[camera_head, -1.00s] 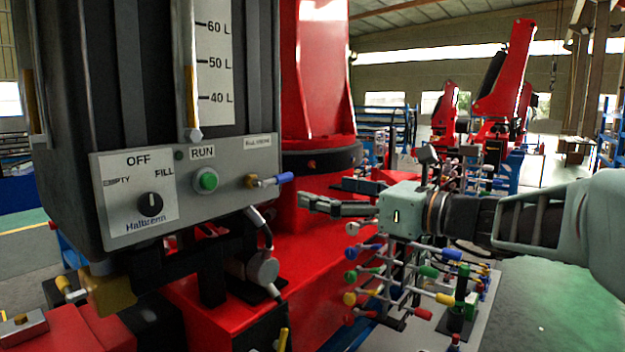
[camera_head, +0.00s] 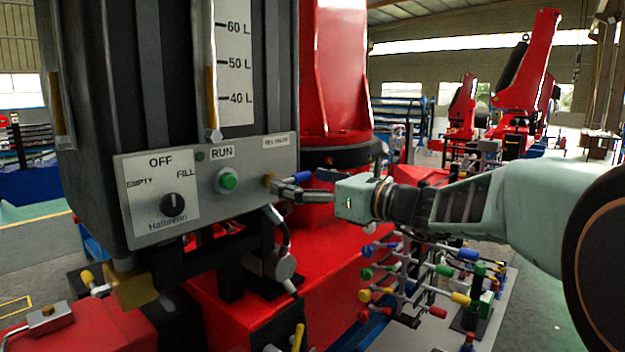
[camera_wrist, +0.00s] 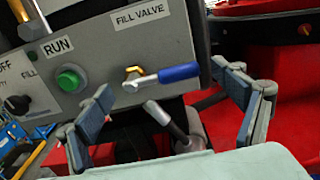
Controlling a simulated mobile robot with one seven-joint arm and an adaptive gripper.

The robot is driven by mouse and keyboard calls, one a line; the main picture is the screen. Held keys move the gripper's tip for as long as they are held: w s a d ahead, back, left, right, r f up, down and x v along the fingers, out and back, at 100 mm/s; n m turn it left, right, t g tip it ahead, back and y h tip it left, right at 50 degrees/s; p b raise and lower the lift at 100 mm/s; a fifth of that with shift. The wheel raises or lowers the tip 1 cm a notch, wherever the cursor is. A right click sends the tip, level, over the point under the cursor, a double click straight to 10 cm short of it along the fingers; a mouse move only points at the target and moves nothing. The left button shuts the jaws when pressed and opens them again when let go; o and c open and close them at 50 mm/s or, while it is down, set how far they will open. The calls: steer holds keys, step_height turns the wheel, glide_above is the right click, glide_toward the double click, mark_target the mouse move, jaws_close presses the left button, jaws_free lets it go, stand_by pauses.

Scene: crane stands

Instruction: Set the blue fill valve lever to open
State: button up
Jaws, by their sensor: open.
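The blue fill valve lever (camera_wrist: 179,73) sticks out to the right from a brass valve on the grey control panel, below the FILL VALVE label (camera_wrist: 139,15). It lies nearly level in the wrist view. In the head view the blue handle (camera_head: 303,176) shows just above my gripper (camera_head: 280,191), which partly covers the valve. In the wrist view my gripper (camera_wrist: 170,112) is open, with one finger to each side of the lever and nothing held. I cannot tell whether the fingers touch the lever.
The panel carries a green RUN button (camera_head: 228,181) and a black selector knob (camera_head: 173,205). A rack of coloured levers (camera_head: 420,275) stands below my arm. A grey lever-like fitting (camera_wrist: 172,121) sits below the valve. A red crane base (camera_head: 340,245) is behind.

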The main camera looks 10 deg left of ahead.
steer(key=c, duration=1.7)
steer(key=shift+n+b, duration=0.3)
steer(key=shift+b, duration=0.2)
steer(key=n+b, duration=0.2)
steer(key=b, duration=0.1)
steer(key=shift+r+n+b, duration=0.25)
steer(key=shift+n+b, duration=0.05)
steer(key=shift+n, duration=0.1)
steer(key=s+r+n+b, duration=0.1)
steer(key=n+b, duration=0.4)
steer(key=s+a+r+n+b, duration=0.1)
steer(key=n+b, duration=0.3)
steer(key=b, duration=0.1)
steer(key=s+a+r+n+b, duration=0.1)
steer(key=n+b, duration=0.4)
steer(key=shift+s+n, duration=0.1)
steer(key=shift+n, duration=0.2)
